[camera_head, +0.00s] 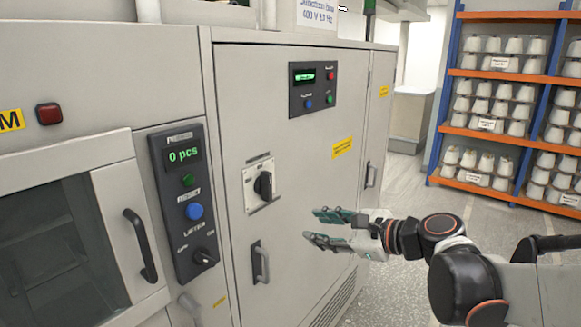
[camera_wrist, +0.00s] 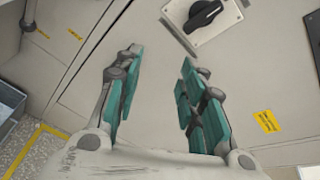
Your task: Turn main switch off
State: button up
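The main switch (camera_head: 264,185) is a black rotary knob on a pale square plate, mounted on the grey cabinet door (camera_head: 300,140). Its knob points roughly upright in the head view. In the wrist view the switch (camera_wrist: 203,16) is at the top, beyond my fingertips and slightly right, with the knob lying diagonally. My gripper (camera_head: 318,226) is to the right of the switch and a little lower in the head view, apart from it. Its teal-padded fingers (camera_wrist: 163,62) are spread with nothing between them.
A control panel (camera_head: 185,205) with a green display, buttons and a smaller rotary knob is to the left. Another panel (camera_head: 313,87) is above right. Shelves of bobbins (camera_head: 505,125) stand at the back right.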

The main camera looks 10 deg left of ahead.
aim_at(270, 179)
jog(key=w+a+r+m+t+y+p, duration=0.1)
jog(key=w+a+r+m+y+p, duration=0.15)
jog(key=w+r+m, duration=0.3)
jog(key=shift+m+y, duration=0.35)
jog(key=shift+y, duration=0.1)
jog(key=b+x, duration=0.1)
jog(key=x, duration=0.6)
jog(key=b+x, duration=0.1)
jog(key=x, duration=0.5)
jog(key=shift+w+a+f+b, duration=0.2)
jog(key=shift+w+a+b, duration=0.1)
grip_shut()
